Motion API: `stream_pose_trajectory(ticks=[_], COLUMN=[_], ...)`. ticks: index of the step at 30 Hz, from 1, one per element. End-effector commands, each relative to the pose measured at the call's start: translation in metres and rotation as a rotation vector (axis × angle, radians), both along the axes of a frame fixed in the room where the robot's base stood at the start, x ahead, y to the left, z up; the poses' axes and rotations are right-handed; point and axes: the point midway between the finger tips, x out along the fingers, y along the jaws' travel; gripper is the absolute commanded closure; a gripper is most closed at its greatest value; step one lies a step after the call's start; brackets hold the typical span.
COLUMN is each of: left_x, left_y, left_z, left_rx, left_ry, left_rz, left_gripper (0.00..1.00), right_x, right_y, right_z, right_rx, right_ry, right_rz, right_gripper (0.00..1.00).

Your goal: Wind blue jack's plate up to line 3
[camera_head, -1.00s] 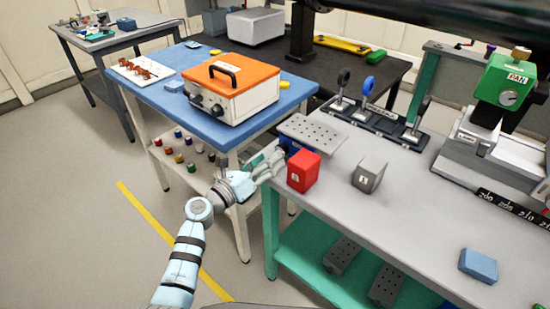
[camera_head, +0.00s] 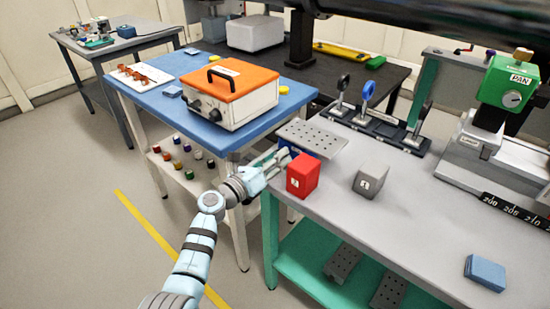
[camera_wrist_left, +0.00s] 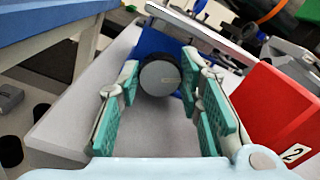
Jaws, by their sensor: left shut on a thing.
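The blue jack (camera_head: 305,152) stands near the left edge of the grey bench, mostly hidden under its perforated grey plate (camera_head: 313,139) and behind a red block. In the left wrist view the jack's blue body (camera_wrist_left: 152,43) shows behind a round grey knob with a black rim (camera_wrist_left: 160,78). My left gripper (camera_head: 279,160) reaches in from the left at the jack's side. In the wrist view its teal-padded fingers (camera_wrist_left: 160,88) are shut on the knob, one on each side. I cannot read the plate's height or any line marks. My right gripper is not in view.
The red block (camera_head: 302,175), numbered 2 in the wrist view, stands close beside the gripper. A grey block (camera_head: 370,177) is to its right. Optics posts on a dark rail (camera_head: 378,128) stand behind. A blue table (camera_head: 215,138) carries an orange-topped box (camera_head: 232,92). The front bench top is mostly clear.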

Motion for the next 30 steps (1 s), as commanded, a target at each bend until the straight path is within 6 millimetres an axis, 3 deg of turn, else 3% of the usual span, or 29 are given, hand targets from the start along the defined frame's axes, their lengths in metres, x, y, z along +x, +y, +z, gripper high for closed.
stream_pose_trajectory(ticks=[8,30], left_x=[0.0003,-0.0007], left_y=[-0.0008,-0.0026], left_z=[-0.0002,-0.0001], left_rx=[0.055,0.446], left_ry=[-0.040,-0.323], left_rz=[0.003,0.002], left_gripper=[0.95,0.95], right_x=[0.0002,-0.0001], right_y=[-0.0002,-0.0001], right_z=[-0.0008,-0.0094], right_rx=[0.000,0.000], right_ry=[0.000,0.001], right_rz=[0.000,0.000], right_gripper=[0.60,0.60])
